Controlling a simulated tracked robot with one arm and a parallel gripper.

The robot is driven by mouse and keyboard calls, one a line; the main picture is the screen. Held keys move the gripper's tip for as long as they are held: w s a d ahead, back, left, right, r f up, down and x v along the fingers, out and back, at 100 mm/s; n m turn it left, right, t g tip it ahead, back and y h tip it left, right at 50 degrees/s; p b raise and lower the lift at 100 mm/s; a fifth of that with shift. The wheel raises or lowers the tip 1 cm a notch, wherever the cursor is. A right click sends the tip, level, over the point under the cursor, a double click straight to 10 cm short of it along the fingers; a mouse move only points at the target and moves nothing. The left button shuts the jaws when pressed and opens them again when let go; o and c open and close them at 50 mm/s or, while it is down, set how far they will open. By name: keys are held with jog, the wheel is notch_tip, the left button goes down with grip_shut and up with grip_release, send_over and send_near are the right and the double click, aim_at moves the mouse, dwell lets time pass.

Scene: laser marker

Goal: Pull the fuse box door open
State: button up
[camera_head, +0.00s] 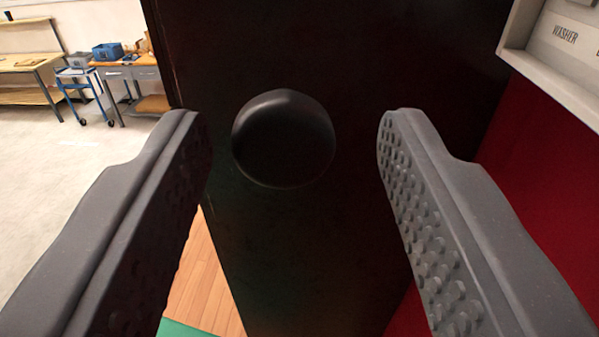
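The fuse box door (310,250) is a dark, nearly black panel filling the middle of the view. A round black knob (284,140) sticks out from its upper part. My gripper (290,120) is open, with one grey studded finger on each side of the knob. Gaps show between the knob and both fingers, the wider one apparently on the right. I cannot tell how far the fingertips are from the door in depth. The left finger hides part of the door's left edge.
A red surface (545,185) and a light grey panel labelled "WASHER" (565,45) stand at the right. Wooden flooring (200,280) and a green patch (185,328) show below. Workbenches (130,72) and a blue cart (80,85) stand far left beyond clear pale floor (70,160).

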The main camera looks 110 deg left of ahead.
jog(key=shift+s, duration=0.15)
dwell(0.4)
jog(key=shift+d, duration=0.15)
